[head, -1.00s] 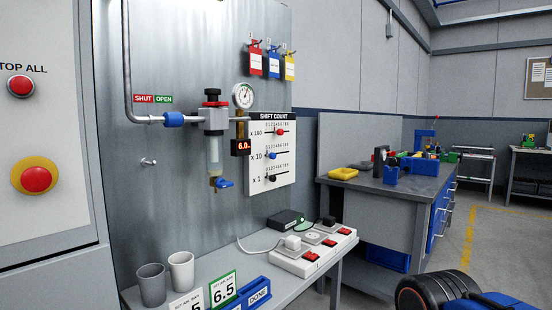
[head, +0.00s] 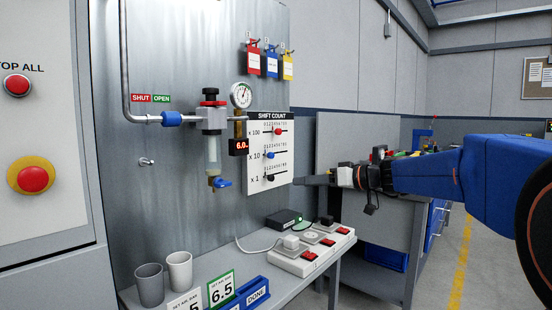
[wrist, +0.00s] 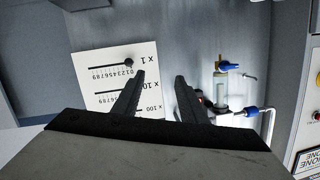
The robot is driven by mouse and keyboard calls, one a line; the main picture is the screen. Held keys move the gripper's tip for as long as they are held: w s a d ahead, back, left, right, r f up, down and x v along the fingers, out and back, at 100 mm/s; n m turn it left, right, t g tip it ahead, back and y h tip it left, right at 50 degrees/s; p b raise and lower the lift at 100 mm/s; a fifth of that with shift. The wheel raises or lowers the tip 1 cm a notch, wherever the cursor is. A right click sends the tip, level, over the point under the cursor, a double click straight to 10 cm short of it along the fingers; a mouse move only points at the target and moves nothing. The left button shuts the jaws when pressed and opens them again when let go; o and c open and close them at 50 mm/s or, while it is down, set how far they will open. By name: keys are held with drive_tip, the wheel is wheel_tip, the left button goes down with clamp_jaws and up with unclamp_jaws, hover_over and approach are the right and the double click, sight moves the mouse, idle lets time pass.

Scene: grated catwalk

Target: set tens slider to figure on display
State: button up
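The white SHIFT COUNT panel (head: 284,158) hangs on the metal wall in the head view. Its tens slider, x 10, has a blue knob (head: 270,156) toward the left of its scale; the exact figure is too small to read. The display (head: 240,146) left of the panel glows red and reads about 6.0. My gripper (head: 302,180) is right of the panel, low, near the x 1 row. In the wrist view the panel (wrist: 88,68) appears turned over, and my gripper (wrist: 160,78) is open and empty. The blue knob is not visible there, probably behind the left finger.
The x 100 row has a red knob (head: 278,131). The x 1 row has a black knob (head: 270,178), also in the wrist view (wrist: 128,63). A blue-handled tap (head: 221,183) and a gauge (head: 241,95) are left. A power strip (head: 308,258) lies on the shelf below.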

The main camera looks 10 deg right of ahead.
sight(273, 156)
drive_tip(key=w+d+r+t, duration=0.3)
drive_tip(key=w+d+r, duration=0.2)
drive_tip(key=w, duration=0.1)
drive_tip(key=x, duration=1.6)
drive_tip(key=shift+w+a+f, duration=0.1)
drive_tip(key=shift+w+a, duration=0.1)
drive_tip(key=shift+a, duration=0.2)
drive_tip(key=shift+c, duration=0.4)
clamp_jaws()
